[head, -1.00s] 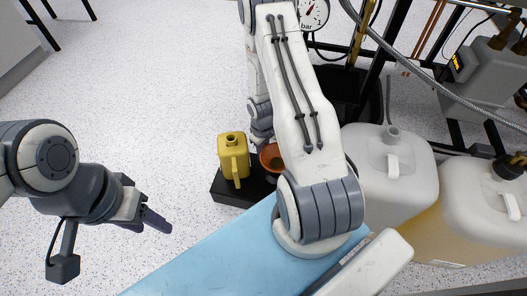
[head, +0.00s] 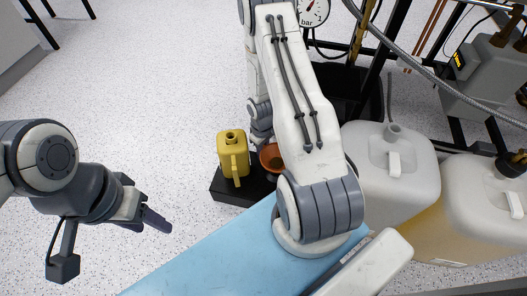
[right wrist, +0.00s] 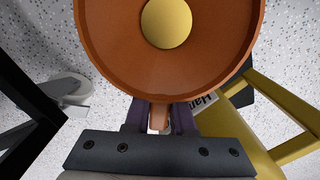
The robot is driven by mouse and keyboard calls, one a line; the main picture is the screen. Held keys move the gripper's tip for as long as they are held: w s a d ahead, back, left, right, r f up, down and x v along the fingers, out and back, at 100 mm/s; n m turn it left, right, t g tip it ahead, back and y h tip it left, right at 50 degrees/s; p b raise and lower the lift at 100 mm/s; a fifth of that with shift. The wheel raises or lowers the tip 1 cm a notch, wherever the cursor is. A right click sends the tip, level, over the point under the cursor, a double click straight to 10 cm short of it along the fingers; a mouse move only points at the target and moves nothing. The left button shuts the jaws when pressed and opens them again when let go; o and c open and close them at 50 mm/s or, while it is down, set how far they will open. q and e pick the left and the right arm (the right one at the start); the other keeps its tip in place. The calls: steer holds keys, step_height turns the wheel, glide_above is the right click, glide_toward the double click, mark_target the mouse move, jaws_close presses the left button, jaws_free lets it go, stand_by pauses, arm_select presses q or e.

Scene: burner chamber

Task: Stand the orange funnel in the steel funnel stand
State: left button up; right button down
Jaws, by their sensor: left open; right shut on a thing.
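The orange funnel (head: 272,160) shows in the head view just right of a yellow jug, partly hidden by my right arm. In the right wrist view the funnel (right wrist: 125,65) fills the top centre, its wide mouth facing the camera, with a round yellow patch in its middle. My right gripper (right wrist: 158,117) is shut on a tab at the funnel's rim. My left gripper (head: 157,220) is open and empty over the floor at the left. I cannot make out the steel funnel stand; whether the funnel touches anything below is hidden.
The yellow jug (head: 233,158) stands on a black tray (head: 232,194) close beside the funnel. Pale plastic canisters (head: 405,190) stand at the right. A blue surface (head: 215,255) lies in front. The speckled floor (head: 130,100) at the left is clear.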

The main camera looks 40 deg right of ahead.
steer(key=shift+f+b, duration=0.45)
steer(key=shift+f, duration=0.15)
steer(key=c, duration=0.7)
jaws_free()
steer(key=shift+r, duration=0.1)
steer(key=r+p, duration=0.4)
steer(key=r, duration=0.1)
steer(key=r+p, duration=0.4)
steer(key=r, duration=0.1)
steer(key=shift+w+r, duration=0.2)
steer(key=shift+r, duration=0.05)
